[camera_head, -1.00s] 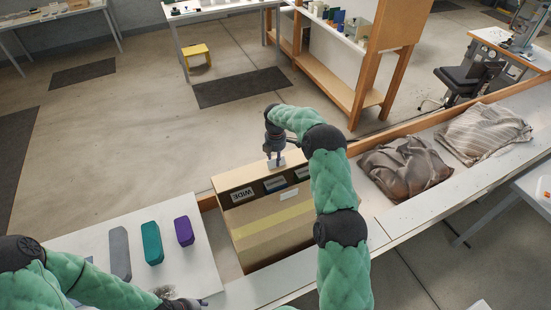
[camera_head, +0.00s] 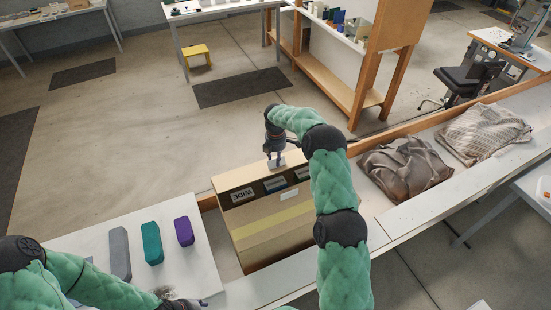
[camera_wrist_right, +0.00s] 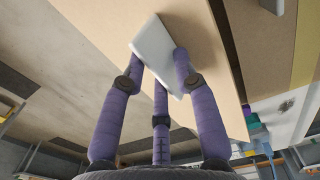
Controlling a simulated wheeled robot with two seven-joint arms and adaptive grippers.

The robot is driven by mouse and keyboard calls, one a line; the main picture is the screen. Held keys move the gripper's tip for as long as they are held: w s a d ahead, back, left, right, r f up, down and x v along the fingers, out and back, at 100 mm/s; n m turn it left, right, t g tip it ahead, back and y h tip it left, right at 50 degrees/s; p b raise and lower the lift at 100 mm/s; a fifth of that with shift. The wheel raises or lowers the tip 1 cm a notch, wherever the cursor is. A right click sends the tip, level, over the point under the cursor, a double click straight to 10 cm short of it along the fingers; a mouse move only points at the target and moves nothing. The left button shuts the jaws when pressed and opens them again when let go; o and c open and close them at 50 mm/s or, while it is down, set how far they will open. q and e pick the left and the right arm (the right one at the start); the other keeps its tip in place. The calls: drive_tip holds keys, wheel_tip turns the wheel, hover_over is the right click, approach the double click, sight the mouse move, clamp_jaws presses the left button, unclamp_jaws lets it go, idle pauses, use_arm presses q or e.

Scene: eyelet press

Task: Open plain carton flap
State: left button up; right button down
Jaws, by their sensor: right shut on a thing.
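A brown cardboard carton (camera_head: 282,222) stands on the bench in the head view, with a dark printed band, a "WIDE" label (camera_head: 243,194) and a yellowish tape strip. My right gripper (camera_head: 275,161) is above the carton's top, shut on a pale tab (camera_head: 279,165). In the right wrist view its purple fingers (camera_wrist_right: 158,75) hold this flat pale tab (camera_wrist_right: 153,45) against the cardboard (camera_wrist_right: 190,25). I cannot make out the flap's edge. My left gripper (camera_head: 188,303) is low at the bottom edge, partly cut off, and its jaws are unclear.
A white board (camera_head: 82,236) left of the carton bears a grey case (camera_head: 120,253), a teal case (camera_head: 152,243) and a purple case (camera_head: 184,231). Wrapped striped bundles (camera_head: 405,166) lie on the bench to the right. Open floor lies beyond the bench.

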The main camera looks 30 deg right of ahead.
drive_tip(key=c, duration=1.2)
unclamp_jaws()
drive_tip(key=shift+w+d+r, duration=0.1)
drive_tip(key=shift+w+r, duration=0.1)
drive_tip(key=shift+r, duration=0.1)
drive_tip(key=shift+c, duration=0.2)
drive_tip(key=shift+s+f, duration=0.1)
drive_tip(key=shift+s, duration=0.05)
wheel_tip(320, 180, up, 12)
drive_tip(key=shift+c, duration=0.3)
